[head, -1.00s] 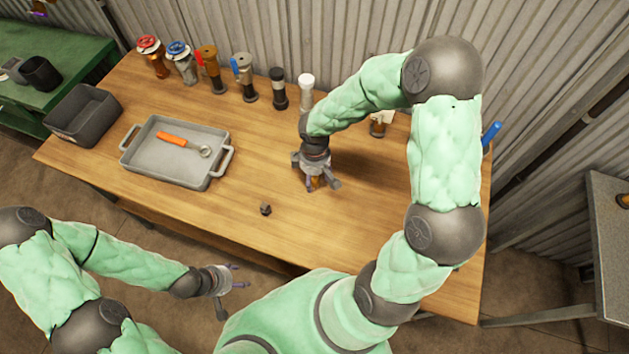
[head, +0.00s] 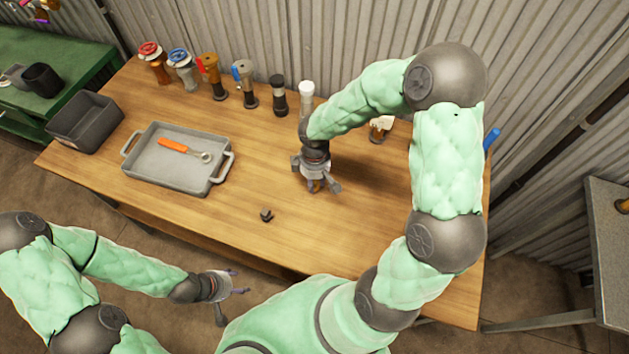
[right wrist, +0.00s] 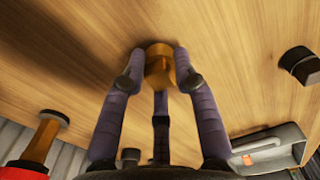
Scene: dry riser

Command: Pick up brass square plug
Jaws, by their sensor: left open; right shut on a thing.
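The brass square plug (right wrist: 159,65) is between the fingertips of my right gripper (right wrist: 158,75) in the right wrist view. The fingers are shut on it, and it is close to the wooden tabletop; I cannot tell whether it touches. In the head view my right gripper (head: 315,188) points down over the middle of the table and mostly hides the plug. My left gripper (head: 236,287) is open and empty, off the table's front edge at the lower left.
A small dark block (head: 266,215) lies on the wooden table (head: 240,240). A grey tray (head: 160,180) holds an orange-handled wrench (head: 175,145). A dark bin (head: 85,120) stands at the left. Several valves and fittings line the back, including a red-topped one (head: 155,62).

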